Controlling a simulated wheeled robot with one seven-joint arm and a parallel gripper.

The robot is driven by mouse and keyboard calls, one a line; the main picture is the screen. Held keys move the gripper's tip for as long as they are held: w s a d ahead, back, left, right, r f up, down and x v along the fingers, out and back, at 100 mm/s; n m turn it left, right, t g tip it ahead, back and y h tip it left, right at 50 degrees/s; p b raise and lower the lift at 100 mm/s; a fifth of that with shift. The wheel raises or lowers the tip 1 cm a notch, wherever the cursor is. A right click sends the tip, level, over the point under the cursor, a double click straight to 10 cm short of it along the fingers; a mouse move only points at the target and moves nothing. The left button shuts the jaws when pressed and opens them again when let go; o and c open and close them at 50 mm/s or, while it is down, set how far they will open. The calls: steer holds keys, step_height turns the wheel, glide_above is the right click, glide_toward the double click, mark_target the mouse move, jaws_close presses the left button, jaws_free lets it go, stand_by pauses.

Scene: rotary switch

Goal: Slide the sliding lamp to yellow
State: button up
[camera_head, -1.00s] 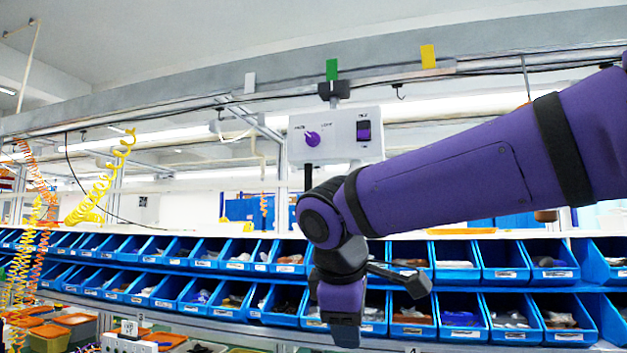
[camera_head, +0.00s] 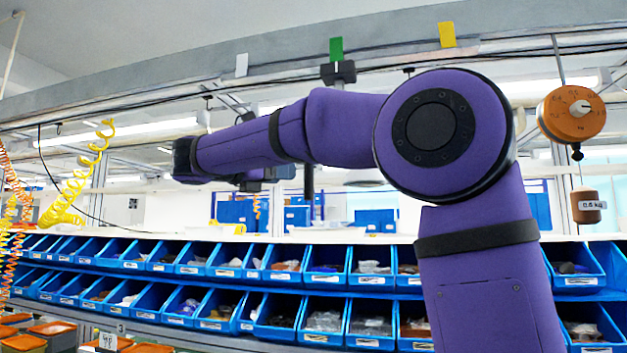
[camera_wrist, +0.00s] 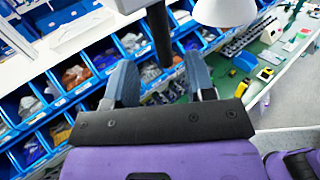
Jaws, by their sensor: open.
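The lamp's black slider clamp (camera_head: 338,72) sits on the overhead rail directly under the green marker (camera_head: 336,48). The yellow marker (camera_head: 446,35) is to its right and a white marker (camera_head: 241,65) to its left. My arm hides the lamp's switch box; a black rod (camera_head: 309,180) shows below the arm. In the wrist view, my gripper (camera_wrist: 160,80) is open, its two blue-grey fingers apart. A black rod (camera_wrist: 158,32) shows in the gap between them, and I cannot tell whether they touch. A white lampshade (camera_wrist: 225,8) is at the top. In the head view, the fingers are not clear.
Blue parts bins (camera_head: 325,258) fill two shelf rows below. An orange dial scale (camera_head: 572,113) with a hanging weight (camera_head: 586,205) is at the right. A yellow coiled hose (camera_head: 75,195) hangs at the left. The wrist view shows a green bench (camera_wrist: 250,75) with small items.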

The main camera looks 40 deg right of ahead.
mark_target(305, 177)
steer(key=d, duration=0.9)
steer(key=shift+w+d, duration=0.15)
steer(key=shift+d, duration=0.25)
jaws_close()
